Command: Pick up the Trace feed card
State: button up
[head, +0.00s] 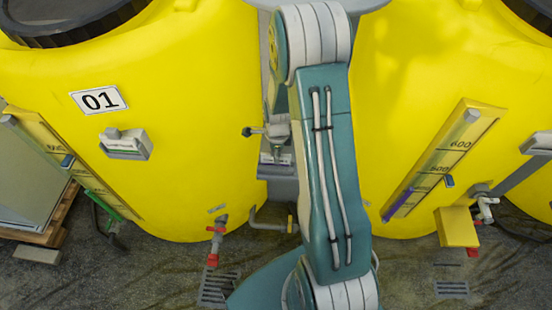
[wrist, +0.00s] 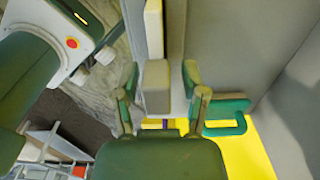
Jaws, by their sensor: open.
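My gripper (wrist: 161,76) shows in the wrist view with its two fingers apart, one on either side of a grey-beige block (wrist: 156,86). I cannot tell whether the fingers touch the block. A thin pale upright strip (wrist: 154,28) rises behind it. I cannot make out a card labelled Trace feed. My arm hides the gripper in the head view.
Yellow tanks stand at left (head: 180,80) and right (head: 420,80); the left one bears a 01 plate (head: 99,100). Valves and pipes (head: 218,235) sit low between them. Another holder (head: 538,142) is at the right edge. A grey wall (wrist: 235,45) is close in the wrist view.

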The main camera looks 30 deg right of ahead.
notch_tip(320, 180, down, 2)
jog(key=shift+f, duration=0.1)
jog(key=shift+a, duration=0.1)
grip_shut()
